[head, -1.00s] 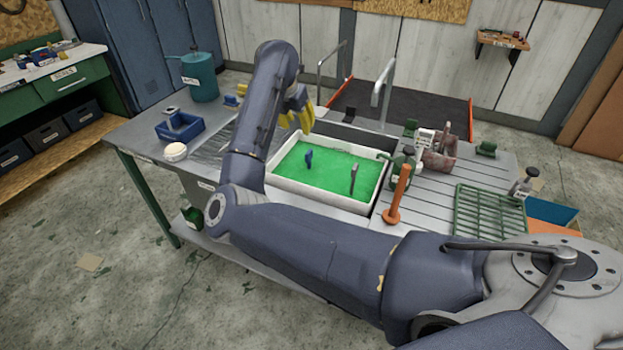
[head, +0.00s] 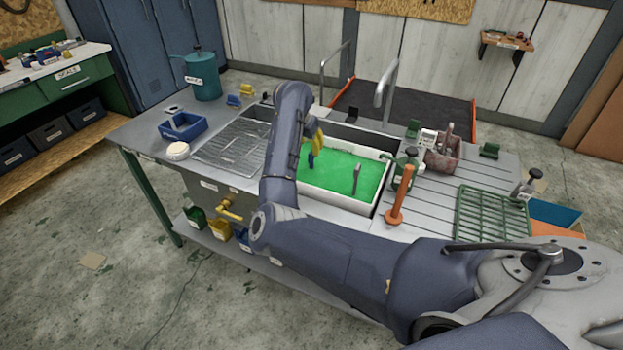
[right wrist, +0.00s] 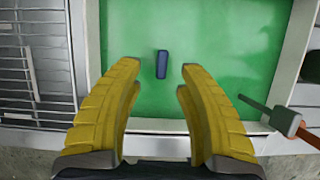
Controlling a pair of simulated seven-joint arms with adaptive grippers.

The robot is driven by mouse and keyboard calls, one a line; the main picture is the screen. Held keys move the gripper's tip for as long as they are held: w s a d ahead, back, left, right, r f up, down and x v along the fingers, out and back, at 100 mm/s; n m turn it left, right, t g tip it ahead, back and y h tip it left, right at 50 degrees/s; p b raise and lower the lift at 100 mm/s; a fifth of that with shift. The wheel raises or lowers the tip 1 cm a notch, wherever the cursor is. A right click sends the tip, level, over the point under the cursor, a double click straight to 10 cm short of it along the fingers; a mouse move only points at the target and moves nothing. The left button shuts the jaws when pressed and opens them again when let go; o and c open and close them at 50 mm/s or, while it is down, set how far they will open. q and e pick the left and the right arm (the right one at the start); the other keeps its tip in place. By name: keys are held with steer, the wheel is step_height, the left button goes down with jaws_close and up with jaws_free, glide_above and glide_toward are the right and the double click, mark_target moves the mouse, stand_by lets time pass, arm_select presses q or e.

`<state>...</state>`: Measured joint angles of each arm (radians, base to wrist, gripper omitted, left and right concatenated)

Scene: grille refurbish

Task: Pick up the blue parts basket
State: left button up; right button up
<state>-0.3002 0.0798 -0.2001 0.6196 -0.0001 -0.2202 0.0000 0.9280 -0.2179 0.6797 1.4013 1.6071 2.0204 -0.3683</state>
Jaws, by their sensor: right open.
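A small dark blue upright piece (head: 310,161) sticks up out of the green surface in the white-rimmed tray (head: 336,204). In the right wrist view the blue piece (right wrist: 161,64) lies between my right fingertips, apart from both. Whether a basket is under the opaque green is hidden. A blue open-topped box (head: 183,127) sits at the left of the bench. My right gripper (head: 317,137), with yellow fingers, is open and empty over the tray, partly hidden by my arm; its fingers also show in the right wrist view (right wrist: 160,80). My left gripper is not in view.
A grey handle (head: 356,178) sticks up from the green at the right. An orange upright post (head: 400,194) stands right of the tray. A wire rack (head: 232,146) lies left of the tray. A tall tap (head: 384,83) rises behind it. A green grid (head: 491,213) lies at the right.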

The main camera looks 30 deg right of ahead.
mark_target(311, 152)
steer(key=shift+x, duration=2.35)
steer(key=shift+s, duration=0.15)
jaws_close()
